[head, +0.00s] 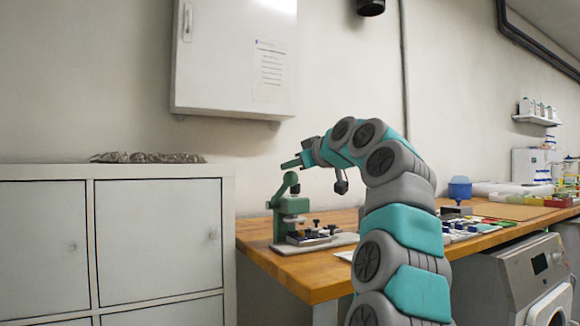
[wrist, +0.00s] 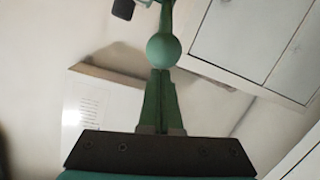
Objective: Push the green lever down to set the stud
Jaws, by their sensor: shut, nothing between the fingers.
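The green hand press (head: 291,207) stands at the left end of the wooden workbench. Its green lever (head: 283,189) is raised, slanting up to a round knob (head: 290,177). My gripper (head: 284,166) is shut and empty, just above the knob and pointing left. In the wrist view the shut fingers (wrist: 161,74) show with the green knob (wrist: 164,50) right beyond their tips. I cannot tell whether they touch. The stud is too small to make out.
A white cabinet (head: 150,235) stands left, a wall cabinet (head: 235,60) hangs above, and a washing machine (head: 515,280) is below the bench.

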